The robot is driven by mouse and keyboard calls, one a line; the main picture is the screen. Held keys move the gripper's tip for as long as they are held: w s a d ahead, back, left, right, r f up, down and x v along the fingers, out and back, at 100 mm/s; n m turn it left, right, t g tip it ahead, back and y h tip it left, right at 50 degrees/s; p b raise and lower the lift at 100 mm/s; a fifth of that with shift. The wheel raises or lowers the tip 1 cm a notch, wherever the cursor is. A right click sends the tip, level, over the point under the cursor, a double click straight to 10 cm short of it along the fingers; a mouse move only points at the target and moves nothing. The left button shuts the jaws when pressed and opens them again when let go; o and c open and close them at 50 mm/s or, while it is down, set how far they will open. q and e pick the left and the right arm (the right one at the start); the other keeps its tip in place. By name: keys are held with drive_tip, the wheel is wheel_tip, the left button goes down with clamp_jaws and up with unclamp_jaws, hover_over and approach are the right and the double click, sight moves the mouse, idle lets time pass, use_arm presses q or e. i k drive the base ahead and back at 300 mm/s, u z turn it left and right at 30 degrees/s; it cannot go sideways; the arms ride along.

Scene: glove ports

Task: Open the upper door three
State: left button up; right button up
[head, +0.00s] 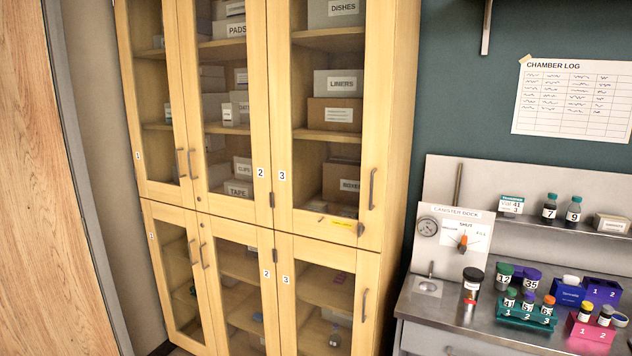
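The upper door three (372,130) is the right-hand upper glass door of a tall light-wood cabinet. It looks shut. A label "3" sits low on its left frame, and a grey vertical handle (373,188) is on its right frame. Hinges show on its left edge. Below the handle is a small grey fitting (360,229), and a yellow strip (342,222) lies near the bottom edge. Boxes marked DISHES, LINERS and others show through the glass. Neither of my grippers is in the head view.
Lower door three (364,304) is directly below and looks shut. To the right, a steel bench (450,318) holds a canister dock (450,240), bottles and racks close to the cabinet's side. A wood-grained panel (35,180) stands at the far left.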

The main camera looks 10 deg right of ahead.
sight(381, 18)
drive_tip(key=u, duration=0.25)
drive_tip(key=i, duration=0.9)
drive_tip(key=z, duration=0.15)
